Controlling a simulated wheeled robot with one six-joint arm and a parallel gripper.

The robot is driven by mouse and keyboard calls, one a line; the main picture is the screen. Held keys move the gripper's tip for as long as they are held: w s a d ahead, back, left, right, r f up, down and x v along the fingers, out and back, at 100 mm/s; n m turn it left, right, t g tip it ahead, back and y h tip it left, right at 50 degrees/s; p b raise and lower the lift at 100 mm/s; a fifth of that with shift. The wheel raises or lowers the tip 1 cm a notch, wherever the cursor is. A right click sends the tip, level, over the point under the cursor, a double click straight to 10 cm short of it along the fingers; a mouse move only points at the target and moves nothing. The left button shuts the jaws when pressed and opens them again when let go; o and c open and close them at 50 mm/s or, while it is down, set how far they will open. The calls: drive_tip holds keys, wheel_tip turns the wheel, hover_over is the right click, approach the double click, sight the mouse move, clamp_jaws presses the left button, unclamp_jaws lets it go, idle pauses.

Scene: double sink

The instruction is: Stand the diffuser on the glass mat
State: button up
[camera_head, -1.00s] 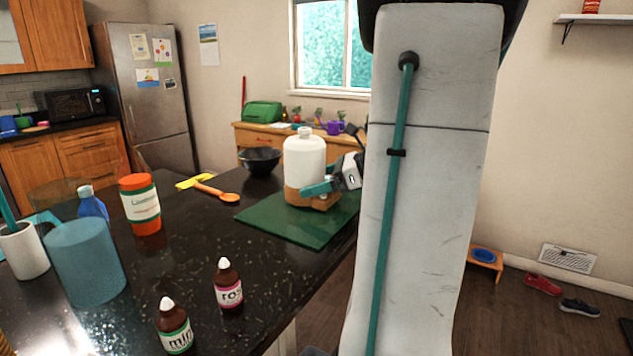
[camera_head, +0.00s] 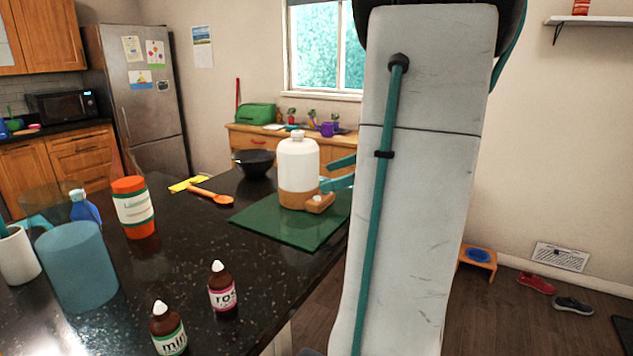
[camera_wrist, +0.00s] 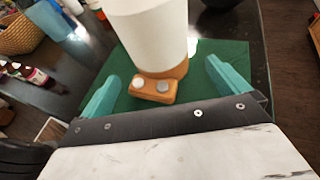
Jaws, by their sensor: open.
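The diffuser (camera_head: 298,165), a white bottle-shaped body on a tan wooden base with a small knob block, stands upright on the green glass mat (camera_head: 262,226). In the wrist view the diffuser (camera_wrist: 150,35) also rests on the mat (camera_wrist: 232,62), its block with two round knobs facing my gripper. My gripper (camera_head: 340,173) is open, just right of the diffuser. In the wrist view its teal fingers (camera_wrist: 168,88) are spread to either side of the knob block, apart from it.
A dark bowl (camera_head: 255,162) and an orange spoon (camera_head: 211,196) lie behind the mat. An orange-lidded jar (camera_head: 134,207), a blue cylinder (camera_head: 77,267) and two small brown bottles (camera_head: 222,288) stand to the left. Bare counter lies between them and the mat.

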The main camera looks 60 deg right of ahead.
drive_tip(key=v, duration=0.5)
drive_tip(key=shift+s+d+r, duration=0.15)
drive_tip(key=shift+s, duration=0.15)
idle(1.8)
